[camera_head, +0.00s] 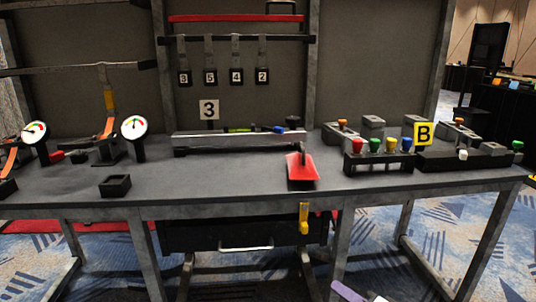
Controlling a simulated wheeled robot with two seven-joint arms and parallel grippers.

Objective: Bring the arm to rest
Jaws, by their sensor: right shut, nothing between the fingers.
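My right gripper (347,291) shows only as a small pale purple and white part at the bottom edge, right of centre. It is low in front of the workbench (240,192), apart from it, and is shut with nothing held. The rest of my right arm is cut off by the frame. My left gripper is not in view.
A red-flapped item (301,167) lies near the bench's front edge. A small black box (115,186) sits left. Colored knobs on a black block (378,164) stand right. A yellow-handled item (304,218) hangs below the front edge, near a drawer (218,236).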

